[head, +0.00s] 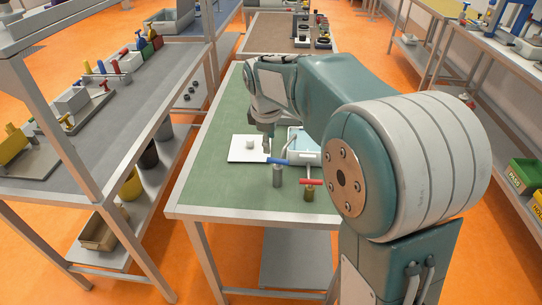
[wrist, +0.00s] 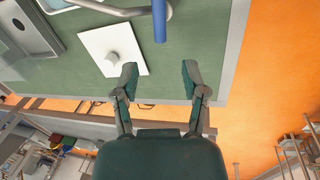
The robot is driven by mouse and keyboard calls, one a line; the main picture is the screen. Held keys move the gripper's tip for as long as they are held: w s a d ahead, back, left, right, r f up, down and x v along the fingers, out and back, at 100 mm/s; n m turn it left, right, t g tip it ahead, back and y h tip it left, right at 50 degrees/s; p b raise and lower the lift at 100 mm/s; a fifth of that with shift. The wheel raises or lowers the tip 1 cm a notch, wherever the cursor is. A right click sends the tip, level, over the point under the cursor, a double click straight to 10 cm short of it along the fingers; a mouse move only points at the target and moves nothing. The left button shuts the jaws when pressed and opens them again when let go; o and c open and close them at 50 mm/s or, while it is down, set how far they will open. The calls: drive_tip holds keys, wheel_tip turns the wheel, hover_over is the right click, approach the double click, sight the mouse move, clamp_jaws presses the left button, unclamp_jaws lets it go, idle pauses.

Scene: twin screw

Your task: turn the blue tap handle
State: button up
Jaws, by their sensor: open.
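The blue tap handle (head: 281,161) lies sideways on top of a grey post (head: 277,178) on the green table. In the wrist view the blue handle (wrist: 160,20) is at the top, beyond my fingertips and roughly in line with the gap between them. My gripper (wrist: 159,72) is open and empty, its two fingers apart. In the head view my gripper (head: 268,136) points down just behind the blue handle; whether it touches cannot be told. A red tap handle (head: 311,182) on a brass-coloured post (head: 309,195) stands to the right.
A white plate (head: 238,155) with a small white knob (head: 250,145) lies left of the handles. A pale blue and white basin (head: 302,158) sits behind the red handle, partly hidden by my arm. The green table (head: 212,190) is clear at the front left.

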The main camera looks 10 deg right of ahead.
sight(271, 159)
drive_tip(key=f, duration=0.4)
drive_tip(key=w+f, duration=0.1)
drive_tip(key=f, duration=0.2)
drive_tip(key=shift+w+d, duration=0.1)
drive_tip(key=shift+d, duration=0.3)
drive_tip(key=shift+r, duration=0.1)
clamp_jaws()
